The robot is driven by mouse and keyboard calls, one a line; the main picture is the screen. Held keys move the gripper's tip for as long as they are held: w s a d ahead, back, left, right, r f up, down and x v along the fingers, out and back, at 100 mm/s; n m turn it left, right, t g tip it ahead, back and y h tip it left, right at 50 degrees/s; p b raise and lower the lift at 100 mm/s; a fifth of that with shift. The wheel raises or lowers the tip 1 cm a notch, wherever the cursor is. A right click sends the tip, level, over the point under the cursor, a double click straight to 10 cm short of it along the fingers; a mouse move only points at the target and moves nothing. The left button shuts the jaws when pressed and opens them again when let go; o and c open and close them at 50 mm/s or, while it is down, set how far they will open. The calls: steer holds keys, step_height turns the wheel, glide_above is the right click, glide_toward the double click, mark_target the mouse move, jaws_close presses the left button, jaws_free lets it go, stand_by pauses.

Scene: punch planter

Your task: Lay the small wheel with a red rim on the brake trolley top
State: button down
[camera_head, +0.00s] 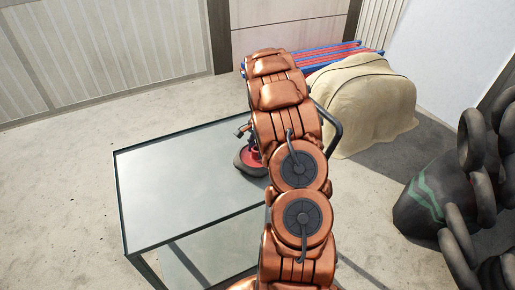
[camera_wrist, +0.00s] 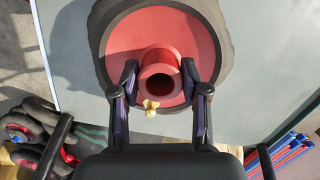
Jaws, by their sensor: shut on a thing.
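The small wheel with a red rim (camera_wrist: 205,38) has a dark tyre and a raised red hub tube. My gripper (camera_wrist: 159,80) has its two fingers closed on either side of that hub tube. In the head view the wheel (camera_head: 249,162) shows partly, over the right part of the brake trolley top (camera_head: 175,190), a flat grey surface. My arm hides the rest of the wheel and most of the gripper. The trolley top (camera_wrist: 275,65) also shows behind the wheel in the wrist view. I cannot tell whether the tyre touches it.
The rest of the trolley top is bare. A black handle (camera_head: 334,133) rises at its right end. Beyond stand a beige covered heap (camera_head: 365,105) and blue and red bars (camera_head: 345,51). Dark tyres (camera_head: 470,140) are piled at the right. The floor at left is clear.

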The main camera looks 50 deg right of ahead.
steer(key=c, duration=0.6)
jaws_free()
steer(key=shift+s+d+r+b, duration=0.15)
steer(key=shift+r+b, duration=0.25)
steer(key=shift+r, duration=1.65)
steer(key=shift+w+d+r+b, duration=0.1)
steer(key=shift+d+r+b, duration=0.25)
steer(key=shift+r, duration=1.65)
steer(key=shift+s+d+r+b, duration=0.1)
steer(key=shift+r+b, duration=0.4)
steer(key=shift+r, duration=1.55)
steer(key=s+a+r+n, duration=0.3)
steer(key=a, duration=0.5)
steer(key=s+a+r+n+g, duration=0.1)
steer(key=s+a+r+n, duration=0.1)
steer(key=a, duration=0.6)
steer(key=s+a+r+n, duration=0.3)
steer(key=a, duration=0.5)
steer(key=s+a+f+n, duration=0.1)
steer(key=s+a+n, duration=0.2)
steer(key=s, duration=0.4)
steer(key=s+a+f+n+h, duration=0.1)
steer(key=s+a+n, duration=0.3)
steer(key=s+a, duration=0.2)
steer(key=s+a+f+n, duration=0.1)
steer(key=s+a+n, duration=0.2)
steer(key=s, duration=0.6)
steer(key=shift+a+n+g, duration=0.3)
steer(key=shift+a+g, duration=0.1)
steer(key=shift+a, duration=0.75)
